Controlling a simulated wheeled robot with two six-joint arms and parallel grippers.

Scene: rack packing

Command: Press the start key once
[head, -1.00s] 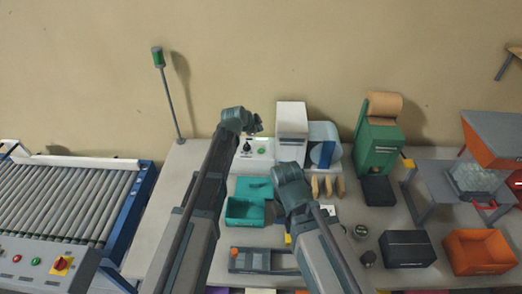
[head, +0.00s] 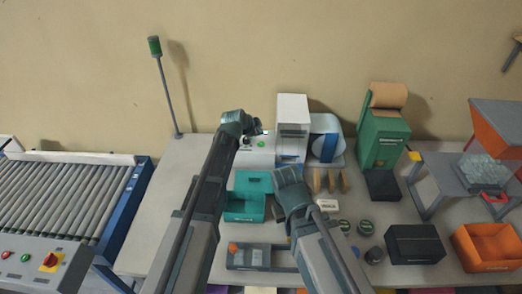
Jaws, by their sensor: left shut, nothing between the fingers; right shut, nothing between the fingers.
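A round green key (head: 262,143) sits on the low white panel (head: 254,157) of the white machine (head: 292,112) at the back of the bench. I cannot read a label on it. My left gripper (head: 257,130) is shut and empty, just above and left of this key in the head view; I cannot tell whether it touches anything. A dark knob beside the key is partly hidden by my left arm. My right gripper (head: 281,211) is shut and empty, lower in the picture, beside the teal bin (head: 244,212); its fingers are mostly hidden.
A conveyor (head: 75,190) at left has a control panel (head: 30,270) with red and green buttons and a red knob. A green dispenser (head: 382,140), black box (head: 414,246) and orange bin (head: 483,248) stand right. A signal lamp (head: 155,47) stands at back left.

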